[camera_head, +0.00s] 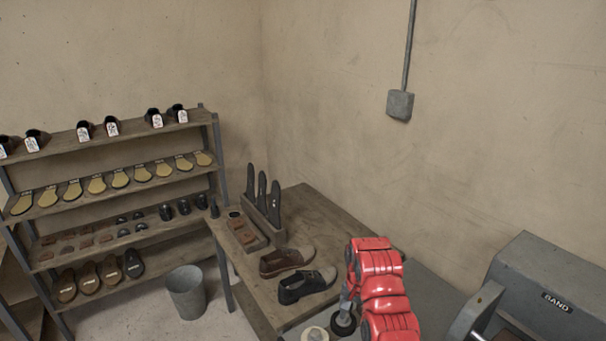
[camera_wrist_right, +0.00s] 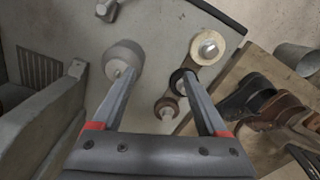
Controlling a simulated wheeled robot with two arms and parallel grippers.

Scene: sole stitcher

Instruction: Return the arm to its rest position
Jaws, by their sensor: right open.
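My right arm (camera_head: 381,292) is red and comes up from the bottom edge in the head view. Its wrist end points down beside the front of the wooden table, and its fingertips cannot be made out there. In the right wrist view my right gripper (camera_wrist_right: 159,74) is open, with its two grey fingers wide apart and nothing held between them. Whether the fingers touch the wheels cannot be told. My left gripper is not in view.
The wooden table (camera_head: 316,215) bears a brown shoe (camera_head: 283,262), a black shoe (camera_head: 305,286) and upright dark soles (camera_head: 262,192). A grey machine marked BAND (camera_head: 548,280) stands at right. Shelves with shoe parts (camera_head: 120,208) and a metal bucket (camera_head: 186,293) are at left.

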